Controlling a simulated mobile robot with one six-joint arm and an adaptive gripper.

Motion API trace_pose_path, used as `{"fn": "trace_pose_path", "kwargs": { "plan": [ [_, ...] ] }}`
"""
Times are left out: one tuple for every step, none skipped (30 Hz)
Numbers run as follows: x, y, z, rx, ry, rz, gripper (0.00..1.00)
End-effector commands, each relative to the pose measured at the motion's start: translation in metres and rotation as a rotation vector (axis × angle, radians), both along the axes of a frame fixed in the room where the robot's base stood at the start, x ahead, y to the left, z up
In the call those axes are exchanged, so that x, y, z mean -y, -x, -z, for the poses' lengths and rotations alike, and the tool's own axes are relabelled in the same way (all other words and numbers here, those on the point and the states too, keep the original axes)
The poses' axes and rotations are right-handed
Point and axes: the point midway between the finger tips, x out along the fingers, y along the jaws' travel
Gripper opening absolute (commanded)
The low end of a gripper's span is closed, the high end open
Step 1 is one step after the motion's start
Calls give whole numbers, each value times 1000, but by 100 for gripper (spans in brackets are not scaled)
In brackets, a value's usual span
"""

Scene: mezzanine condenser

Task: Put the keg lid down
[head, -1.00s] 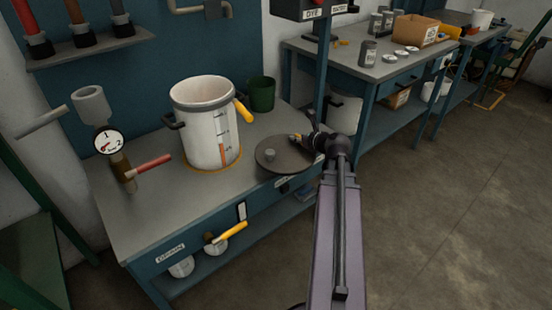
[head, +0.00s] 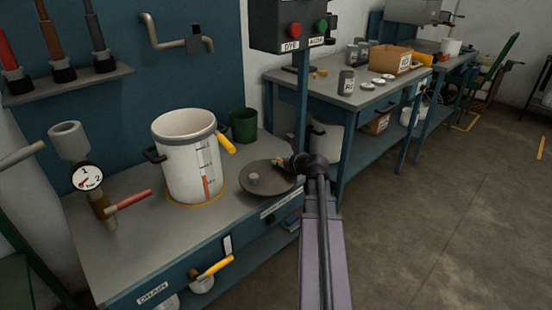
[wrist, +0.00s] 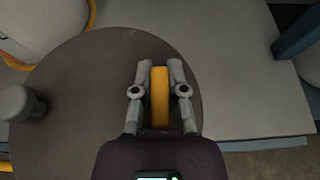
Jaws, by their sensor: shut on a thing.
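The keg lid (head: 280,184) is a dark round disc with a grey knob (head: 253,179), over the right part of the bench, beside the keg. In the wrist view the lid (wrist: 85,80) fills the left and middle and reaches past the bench's edge. My gripper (wrist: 160,68) has its fingers on both sides of the lid's yellow grip (wrist: 160,98); it also shows in the head view (head: 285,163). Whether the lid touches the bench is unclear. The white keg (head: 178,175) stands upright and open-topped, inside a yellow ring on the bench.
A dark green cup (head: 243,125) stands behind the lid. A gauge (head: 86,177) with a red-handled valve is at the left. A blue post with a button box (head: 290,25) rises behind my gripper. The bench's front left (head: 125,255) is clear.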

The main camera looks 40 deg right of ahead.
Motion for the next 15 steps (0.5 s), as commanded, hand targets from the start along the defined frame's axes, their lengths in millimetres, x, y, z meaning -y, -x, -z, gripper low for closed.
{"fn": "trace_pose_path", "kwargs": {
  "plan": [
    [9,-12,2,0,-1,0,0],
    [13,-17,2,0,-1,0,0],
    [17,-23,3,0,-1,0,0],
    [20,-28,4,1,-1,0,0],
    [23,-32,4,0,-1,0,0],
    [28,-38,5,0,-1,0,0],
    [31,-43,5,0,-1,0,0],
    [34,-48,6,0,-1,0,0],
    [38,-54,7,0,-1,0,0],
    [41,-58,7,0,-1,-1,0],
    [44,-63,8,0,-1,-1,0],
    [48,-68,8,0,-1,-1,0],
    [51,-72,9,0,-2,0,0],
    [53,-76,9,0,-2,0,0],
    [56,-80,9,0,-2,0,0]
  ]
}}
